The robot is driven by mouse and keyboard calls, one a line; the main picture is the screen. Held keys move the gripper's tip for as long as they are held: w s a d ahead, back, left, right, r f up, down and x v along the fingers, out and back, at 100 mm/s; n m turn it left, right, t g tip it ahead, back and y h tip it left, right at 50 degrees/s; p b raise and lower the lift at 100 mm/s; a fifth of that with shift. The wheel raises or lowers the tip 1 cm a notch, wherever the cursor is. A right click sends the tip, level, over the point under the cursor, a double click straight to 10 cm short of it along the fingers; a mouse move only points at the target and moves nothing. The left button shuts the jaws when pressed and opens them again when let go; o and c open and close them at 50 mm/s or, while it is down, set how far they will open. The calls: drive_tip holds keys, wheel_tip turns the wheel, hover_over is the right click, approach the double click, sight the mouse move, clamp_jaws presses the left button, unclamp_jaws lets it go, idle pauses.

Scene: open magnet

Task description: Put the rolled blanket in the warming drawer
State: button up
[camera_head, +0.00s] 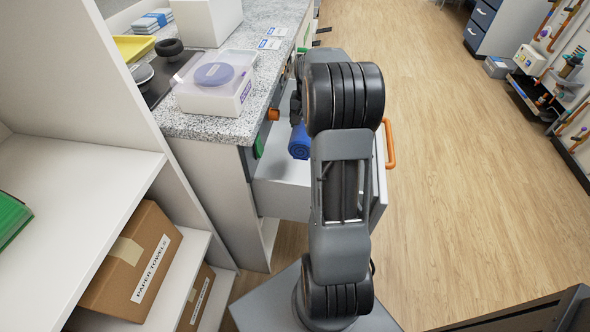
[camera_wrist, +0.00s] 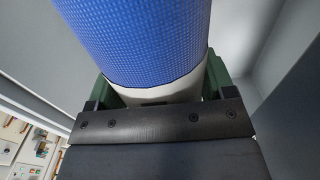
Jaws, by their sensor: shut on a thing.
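The rolled blanket (camera_wrist: 140,38) is a blue textured cylinder with a pale band near my gripper in the wrist view. Its blue end (camera_head: 299,142) also shows in the head view, beside my arm. My gripper (camera_wrist: 160,92) is shut on it, with green fingers on both sides. The warming drawer (camera_head: 280,200) is pulled out from under the counter, with an orange handle (camera_head: 390,145) on its front. The blanket is over or inside the open drawer; my arm hides much of the drawer, so I cannot tell whether it touches the bottom.
The speckled counter (camera_head: 200,125) holds a clear-lidded box (camera_head: 215,85), a yellow tray (camera_head: 133,47) and a white box (camera_head: 207,20). Shelves at the left hold a paper towels carton (camera_head: 130,262). The wooden floor at the right is clear.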

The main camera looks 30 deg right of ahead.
drive_tip(key=b, duration=0.6)
hover_over(294, 166)
drive_tip(key=s+d, duration=0.3)
wheel_tip(294, 166, down, 16)
drive_tip(key=shift+w+r, duration=0.1)
drive_tip(key=shift+w+a+f+b, duration=0.3)
drive_tip(key=shift+w+a+b, duration=0.15)
drive_tip(key=shift+w+a, duration=0.35)
drive_tip(key=shift+w+a+f+b, duration=0.25)
drive_tip(key=shift+w+a+b, duration=0.15)
drive_tip(key=shift+w+a, duration=0.3)
drive_tip(key=shift+s+f, duration=0.1)
drive_tip(key=shift+f, duration=0.05)
drive_tip(key=shift+f, duration=0.1)
drive_tip(key=shift+f, duration=0.15)
drive_tip(key=o, duration=1.2)
drive_tip(key=shift+r+p, duration=1.45)
drive_tip(key=shift+r, duration=2.5)
